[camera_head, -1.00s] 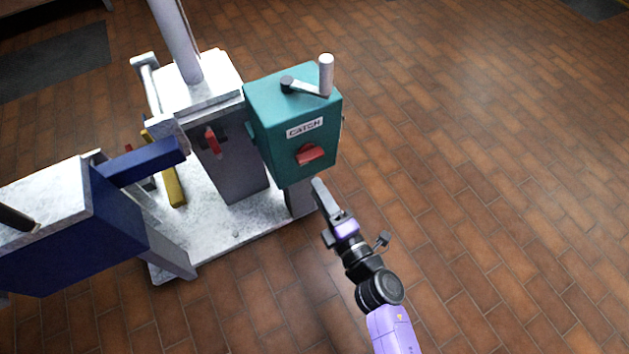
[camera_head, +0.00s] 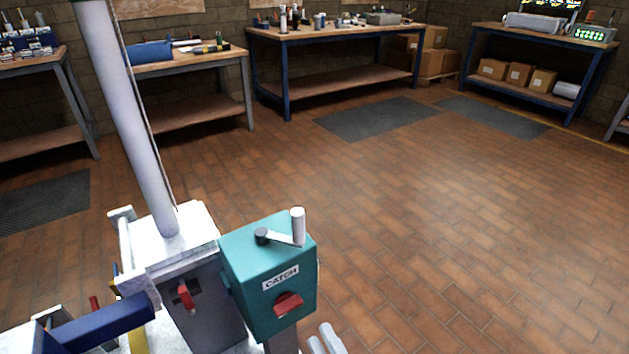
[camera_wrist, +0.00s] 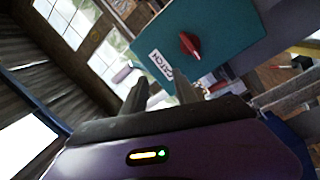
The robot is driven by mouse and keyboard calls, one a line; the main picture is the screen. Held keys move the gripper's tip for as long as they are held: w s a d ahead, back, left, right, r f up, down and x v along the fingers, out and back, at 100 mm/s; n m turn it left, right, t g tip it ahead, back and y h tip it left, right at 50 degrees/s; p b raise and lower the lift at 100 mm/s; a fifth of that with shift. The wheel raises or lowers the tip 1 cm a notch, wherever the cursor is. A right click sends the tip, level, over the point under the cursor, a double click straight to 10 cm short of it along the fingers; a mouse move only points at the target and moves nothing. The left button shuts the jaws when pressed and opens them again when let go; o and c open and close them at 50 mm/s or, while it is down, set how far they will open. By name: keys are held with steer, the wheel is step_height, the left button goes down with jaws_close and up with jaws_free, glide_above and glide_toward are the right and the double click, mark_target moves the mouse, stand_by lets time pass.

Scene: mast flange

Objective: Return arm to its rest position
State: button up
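My gripper (camera_wrist: 158,92) shows in the wrist view with its two dark fingers apart and nothing between them. In the head view only the grey fingertips (camera_head: 324,341) show at the bottom edge, just right of the teal box; the rest of my arm is out of frame. The teal box (camera_head: 250,265) carries a CATCH label, a red knob (camera_head: 288,303) on its front and a crank with a pale upright handle (camera_head: 298,227) on top. In the wrist view the teal box (camera_wrist: 225,35) and red knob (camera_wrist: 190,45) lie beyond the fingers, apart from them.
A pale mast (camera_head: 125,120) rises from the grey stand left of the teal box. A blue bar (camera_head: 105,322) and a red lever (camera_head: 185,294) are at lower left. Workbenches (camera_head: 335,33) line the back wall. The brick floor (camera_head: 450,220) to the right is clear.

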steer(key=s+d+r+m+g+h, duration=0.1)
steer(key=s+d+r+m+h, duration=0.2)
steer(key=s+d+m, duration=0.5)
steer(key=s+d+r+m+g+h, duration=0.1)
steer(key=s+d+r+m+h, duration=0.25)
steer(key=s, duration=0.85)
steer(key=s+d+r+m+h, duration=0.2)
steer(key=s+d+m, duration=0.45)
steer(key=s, duration=0.45)
step_height(320, 180, up, 21)
steer(key=w+p, duration=0.1)
steer(key=p, duration=1.9)
steer(key=shift+f+p, duration=0.2)
steer(key=shift+p, duration=0.1)
steer(key=shift+d, duration=0.1)
